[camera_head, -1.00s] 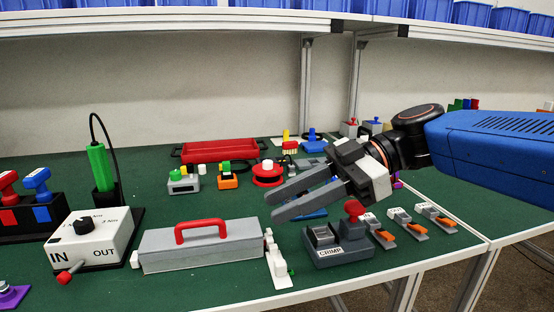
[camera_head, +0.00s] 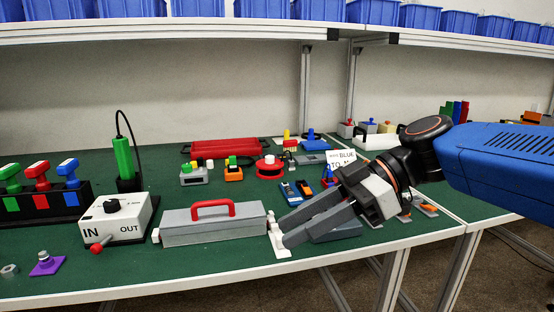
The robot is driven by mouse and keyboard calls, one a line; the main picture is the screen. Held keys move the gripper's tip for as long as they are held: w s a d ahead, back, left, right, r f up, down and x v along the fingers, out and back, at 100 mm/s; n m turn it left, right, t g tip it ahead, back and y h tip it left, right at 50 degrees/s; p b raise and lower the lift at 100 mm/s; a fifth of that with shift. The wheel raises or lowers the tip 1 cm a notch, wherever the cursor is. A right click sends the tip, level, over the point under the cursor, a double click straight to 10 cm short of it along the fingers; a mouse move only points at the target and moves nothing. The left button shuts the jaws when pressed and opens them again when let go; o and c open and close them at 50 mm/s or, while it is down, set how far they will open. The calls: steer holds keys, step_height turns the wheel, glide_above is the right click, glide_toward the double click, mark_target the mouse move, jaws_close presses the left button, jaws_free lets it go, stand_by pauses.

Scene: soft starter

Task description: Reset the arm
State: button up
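My gripper (camera_head: 277,232) reaches in from the right on my blue arm (camera_head: 500,155). Its two grey fingers point left and stand apart, with nothing seen between them. The fingers are over the front right part of the green table (camera_head: 380,245), in front of the grey crimp block (camera_head: 335,232), which they largely hide. The fingertips show near a small white piece (camera_head: 277,250) and the right end of the grey toolbox (camera_head: 185,228) with a red handle. I cannot tell how high the gripper is above them.
A white IN/OUT box (camera_head: 118,222) with a red-tipped lever and a rack of coloured handles (camera_head: 45,200) stand at the left. A red tray (camera_head: 225,147) lies at the back. A shelf with blue bins (camera_head: 270,20) spans above. Bare green table shows along the front edge.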

steer(key=s+d+f+m+t+h, duration=0.1)
steer(key=d+f+m+t+h, duration=0.2)
steer(key=d+f+m+h, duration=0.3)
steer(key=s+d+f+m+t+h, duration=0.2)
steer(key=d+f+m+h, duration=0.4)
steer(key=d+f+m, duration=0.7)
steer(key=d+f+t, duration=0.1)
steer(key=d+f, duration=0.1)
steer(key=d, duration=0.4)
steer(key=shift+d+f, duration=0.15)
steer(key=shift+f, duration=0.05)
